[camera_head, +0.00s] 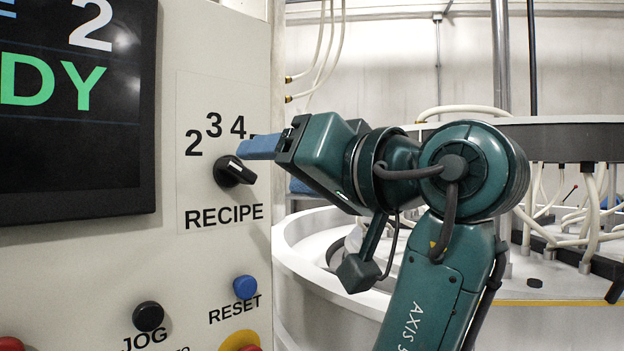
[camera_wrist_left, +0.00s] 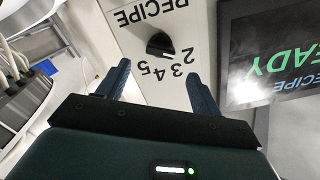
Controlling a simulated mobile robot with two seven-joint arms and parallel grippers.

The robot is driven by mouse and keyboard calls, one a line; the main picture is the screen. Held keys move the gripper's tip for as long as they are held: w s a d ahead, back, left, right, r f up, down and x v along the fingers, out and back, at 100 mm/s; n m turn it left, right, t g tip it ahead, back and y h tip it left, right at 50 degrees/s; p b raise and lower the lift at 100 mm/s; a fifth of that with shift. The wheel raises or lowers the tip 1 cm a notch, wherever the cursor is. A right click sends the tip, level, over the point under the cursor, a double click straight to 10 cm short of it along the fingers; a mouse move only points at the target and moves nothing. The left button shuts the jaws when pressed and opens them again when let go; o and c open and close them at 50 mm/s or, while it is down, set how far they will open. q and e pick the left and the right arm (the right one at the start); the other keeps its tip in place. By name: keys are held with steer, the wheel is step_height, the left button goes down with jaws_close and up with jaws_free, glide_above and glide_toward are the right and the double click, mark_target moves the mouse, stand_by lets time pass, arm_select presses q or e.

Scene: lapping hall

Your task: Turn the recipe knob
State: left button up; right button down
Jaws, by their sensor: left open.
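The recipe knob (camera_head: 235,172) is a black turn knob on the pale panel, below an arc of digits and above the word RECIPE. In the left wrist view the knob (camera_wrist_left: 160,45) shows upside down, with its pale mark towards the 2. Contact cannot be told. My right gripper is out of view.
A dark screen (camera_head: 75,110) with a large 2 and green letters is left of the knob. Below are a blue RESET button (camera_head: 245,287), a black JOG button (camera_head: 148,316) and red buttons. A round white machine basin (camera_head: 310,250) with hoses stands behind my arm.

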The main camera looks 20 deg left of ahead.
arm_select(q)
steer(key=v, duration=0.4)
steer(key=shift+s+d, duration=0.15)
steer(key=shift+d, duration=0.2)
